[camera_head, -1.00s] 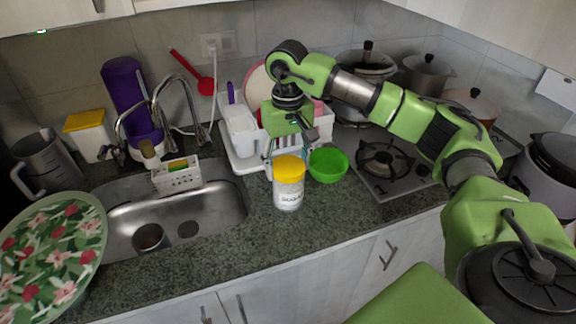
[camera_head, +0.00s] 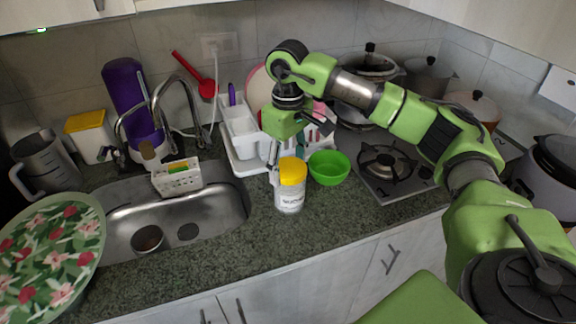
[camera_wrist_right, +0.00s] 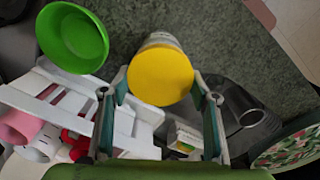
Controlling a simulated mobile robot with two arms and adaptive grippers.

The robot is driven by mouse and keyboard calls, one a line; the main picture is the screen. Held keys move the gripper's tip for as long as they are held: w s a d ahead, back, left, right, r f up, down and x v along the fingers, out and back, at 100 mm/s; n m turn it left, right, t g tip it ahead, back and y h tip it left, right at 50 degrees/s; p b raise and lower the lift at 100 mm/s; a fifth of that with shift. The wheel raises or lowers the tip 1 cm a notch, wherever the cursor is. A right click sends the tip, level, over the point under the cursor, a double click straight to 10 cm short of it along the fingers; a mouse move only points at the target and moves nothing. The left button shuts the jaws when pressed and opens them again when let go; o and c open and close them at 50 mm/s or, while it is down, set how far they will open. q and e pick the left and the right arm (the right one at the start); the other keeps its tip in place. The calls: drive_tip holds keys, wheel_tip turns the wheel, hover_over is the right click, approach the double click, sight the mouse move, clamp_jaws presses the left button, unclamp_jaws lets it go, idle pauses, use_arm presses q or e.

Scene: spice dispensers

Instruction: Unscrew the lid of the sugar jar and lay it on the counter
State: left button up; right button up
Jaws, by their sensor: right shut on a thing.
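The sugar jar (camera_head: 289,200) is a white jar standing upright on the counter in front of the dish rack, with a yellow lid (camera_head: 293,171) on top. My right gripper (camera_head: 287,163) reaches down to it from above and behind. In the right wrist view the fingers of the right gripper (camera_wrist_right: 161,85) are on either side of the yellow lid (camera_wrist_right: 161,76), shut on it. The lid sits on the jar; the thread between them is not visible. My left gripper is not in view.
A green bowl (camera_head: 328,168) stands right beside the jar. Behind are the white dish rack (camera_head: 240,135) and the gas hob (camera_head: 385,162). The sink (camera_head: 180,215) lies left. The counter (camera_head: 330,210) in front and to the right of the jar is bare.

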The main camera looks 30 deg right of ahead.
sight(287, 167)
drive_tip(key=shift+n, duration=1)
drive_tip(key=shift+o, duration=0.8)
drive_tip(key=shift+a, duration=0.1)
drive_tip(key=shift+c, duration=0.4)
drive_tip(key=shift+r+p, duration=0.5)
drive_tip(key=shift+r, duration=0.6)
drive_tip(key=shift+r+p, duration=1.3)
drive_tip(key=shift+r, duration=0.7)
drive_tip(key=shift+a+f, duration=0.1)
